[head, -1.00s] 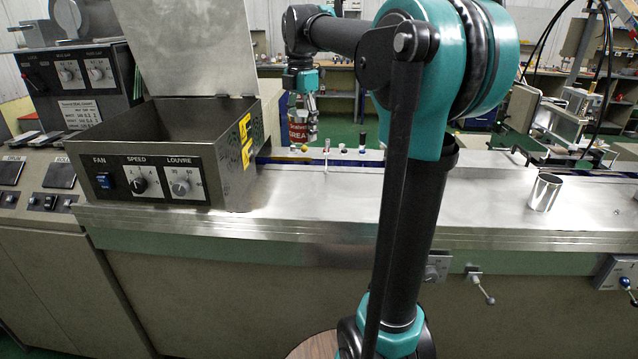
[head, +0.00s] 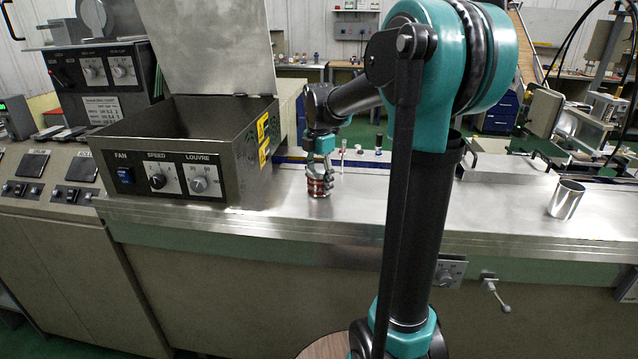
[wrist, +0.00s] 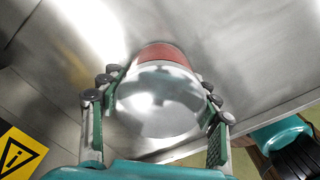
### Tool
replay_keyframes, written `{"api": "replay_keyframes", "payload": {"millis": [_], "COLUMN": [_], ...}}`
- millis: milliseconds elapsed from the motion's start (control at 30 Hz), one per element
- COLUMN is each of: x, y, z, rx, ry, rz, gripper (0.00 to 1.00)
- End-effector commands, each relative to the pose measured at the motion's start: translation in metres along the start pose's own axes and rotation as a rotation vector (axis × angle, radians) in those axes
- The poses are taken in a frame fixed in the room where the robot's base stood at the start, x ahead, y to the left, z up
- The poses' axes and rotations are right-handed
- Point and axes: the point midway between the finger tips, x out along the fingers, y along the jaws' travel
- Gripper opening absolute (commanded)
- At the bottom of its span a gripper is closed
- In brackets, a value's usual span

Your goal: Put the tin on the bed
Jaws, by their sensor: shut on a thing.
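The tin (head: 319,188) has a red label and a shiny metal end. In the wrist view the tin (wrist: 158,100) sits between the two fingers, its shiny round end facing the camera. My gripper (head: 320,178) is shut on the tin and points down. The bed (head: 275,207) is the long steel top, and the tin is over or on it, just right of the fan box. I cannot tell whether the tin's base touches the steel. The fingers hide part of the tin's side.
The open-topped fan box (head: 190,150) with knobs stands close to the left of the tin. An empty metal cup (head: 566,200) stands at the far right. The steel between my arm and the cup is clear.

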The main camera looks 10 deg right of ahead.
Motion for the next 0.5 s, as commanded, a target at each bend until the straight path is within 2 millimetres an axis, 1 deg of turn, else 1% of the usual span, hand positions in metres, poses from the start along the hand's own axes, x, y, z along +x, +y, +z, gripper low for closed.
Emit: {"api": "replay_keyframes", "payload": {"millis": [67, 367, 400, 500], "x": [0.0050, 0.0069, 0.0077, 0.0073], "y": [0.0000, 0.0001, 0.0002, 0.0002], "z": [0.0000, 0.0000, 0.0001, 0.0001], "rx": [0.000, 0.000, 0.000, 0.000], "ry": [0.000, 0.000, 0.000, 0.000], "rz": [0.000, 0.000, 0.000, 0.000], "gripper": [0.21, 0.21, 0.63, 0.75]}}
